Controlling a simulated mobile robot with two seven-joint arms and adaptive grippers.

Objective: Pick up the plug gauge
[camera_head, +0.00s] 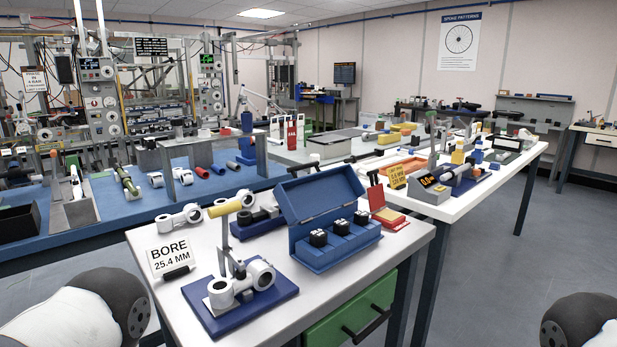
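A sign (172,256) reads "BORE 25.4 MM". I cannot tell for sure which item is the plug gauge. Neither gripper is in view; only white and dark parts of my arms show at the lower corners.
A white ring-ended part (179,217) lies at the table's back left. A red item (385,211) stands right of the case. The near table has a green drawer (350,312). Bare tabletop shows at the front. A long white table (486,178) with tools stands behind right.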

